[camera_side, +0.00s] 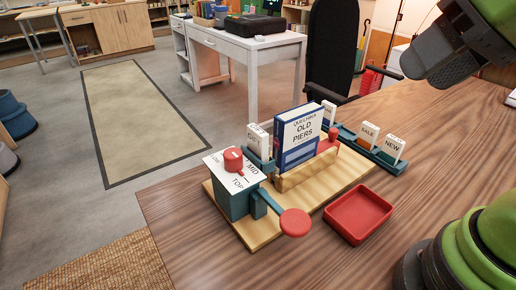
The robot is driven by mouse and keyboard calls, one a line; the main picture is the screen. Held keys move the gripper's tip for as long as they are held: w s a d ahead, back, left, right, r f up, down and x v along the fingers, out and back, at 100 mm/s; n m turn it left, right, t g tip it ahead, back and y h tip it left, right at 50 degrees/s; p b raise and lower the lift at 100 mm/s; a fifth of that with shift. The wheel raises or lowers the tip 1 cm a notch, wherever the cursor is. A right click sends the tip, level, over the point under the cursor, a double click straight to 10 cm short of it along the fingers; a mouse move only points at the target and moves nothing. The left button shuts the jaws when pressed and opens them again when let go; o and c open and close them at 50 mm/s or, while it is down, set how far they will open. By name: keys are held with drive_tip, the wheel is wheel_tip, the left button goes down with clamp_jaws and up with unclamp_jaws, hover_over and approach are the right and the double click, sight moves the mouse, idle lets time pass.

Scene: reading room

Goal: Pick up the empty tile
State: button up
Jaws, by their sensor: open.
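My gripper (428,74) hangs at the upper right, above the table and well apart from the tiles. It is open, with nothing seen in it. White tiles stand upright in a teal rack (376,156) behind the board: one reads SALE (368,134), one reads NEW (392,148). Another white tile (328,113) is partly hidden behind the blue book, and its face is too small to read. A further white tile (258,141) stands left of the book with small lettering. I cannot make out which tile is the empty one.
A red tray (358,214) lies in front.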

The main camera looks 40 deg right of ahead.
drive_tip(key=w+a+f+n+g+h, duration=0.1)
drive_tip(key=w+a, duration=0.1)
drive_tip(key=w, duration=0.3)
drive_tip(key=w+a+f+n+g, duration=0.1)
drive_tip(key=w+a+f, duration=0.15)
drive_tip(key=w, duration=0.35)
drive_tip(key=n, duration=0.2)
approach(259, 130)
drive_tip(key=f, duration=0.1)
drive_tip(key=shift+h, duration=0.4)
drive_tip(key=x, duration=0.4)
drive_tip(key=shift+a+f, duration=0.25)
drive_tip(key=shift+a, duration=0.05)
drive_tip(key=x, duration=0.5)
drive_tip(key=shift+w+a+f, duration=0.1)
drive_tip(key=shift+w+f, duration=0.1)
drive_tip(key=shift+w, duration=0.2)
clamp_jaws()
